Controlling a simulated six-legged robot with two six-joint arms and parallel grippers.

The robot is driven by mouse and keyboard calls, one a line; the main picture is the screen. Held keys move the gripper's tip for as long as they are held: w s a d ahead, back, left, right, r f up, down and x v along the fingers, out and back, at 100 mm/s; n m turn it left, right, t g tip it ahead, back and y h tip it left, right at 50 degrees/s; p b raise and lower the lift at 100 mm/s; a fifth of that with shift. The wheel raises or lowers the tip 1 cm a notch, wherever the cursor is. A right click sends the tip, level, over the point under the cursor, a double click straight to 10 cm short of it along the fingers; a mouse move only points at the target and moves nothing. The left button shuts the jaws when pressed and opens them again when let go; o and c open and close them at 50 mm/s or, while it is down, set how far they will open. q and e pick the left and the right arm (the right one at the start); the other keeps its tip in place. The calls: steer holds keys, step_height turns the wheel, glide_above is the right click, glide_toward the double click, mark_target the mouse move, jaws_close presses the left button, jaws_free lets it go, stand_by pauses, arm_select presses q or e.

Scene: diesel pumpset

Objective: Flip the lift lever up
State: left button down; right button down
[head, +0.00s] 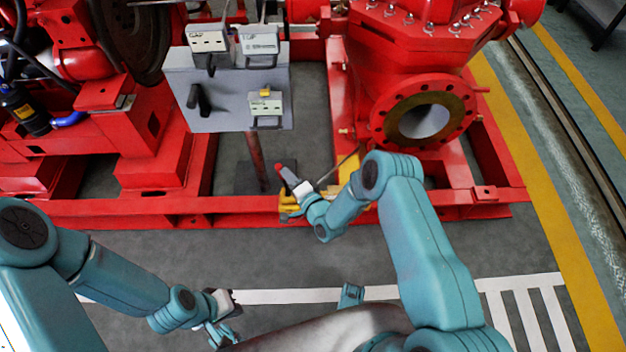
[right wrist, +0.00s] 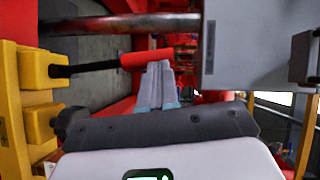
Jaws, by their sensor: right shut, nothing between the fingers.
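A lever with a red grip (right wrist: 147,58) and a black rod comes out of a yellow block (right wrist: 38,70) in the right wrist view; I take it as the lift lever. In the head view its red tip (head: 278,167) shows below the grey panel. My right gripper (right wrist: 158,68) is shut and empty, with its fingertips right at the grip; I cannot tell whether they touch. In the head view my right gripper (head: 288,175) hides part of the lever. My left gripper (head: 225,312) is low at the left, away from it; its jaws are unclear.
A grey panel (head: 225,112) with boxes and a black handle (head: 199,100) stands above the lever. A red base frame (head: 225,211) runs behind my arms. A red pump flange (head: 384,135) is at the right.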

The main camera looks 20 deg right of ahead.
arm_select(q)
steer(key=shift+w+f+b, duration=0.3)
steer(key=shift+f+b, duration=0.35)
steer(key=shift+b, duration=0.15)
arm_select(e)
steer(key=w+a+f+n+g+h, duration=0.1)
steer(key=w+a+n+g, duration=0.1)
steer(key=a, duration=0.5)
steer(key=shift+w+f+n+h, duration=0.2)
steer(key=shift+n+h, duration=0.2)
steer(key=shift+n, duration=0.2)
arm_select(q)
steer(key=shift+a, duration=0.1)
arm_select(e)
steer(key=shift+a, duration=0.1)
steer(key=shift+r, duration=0.1)
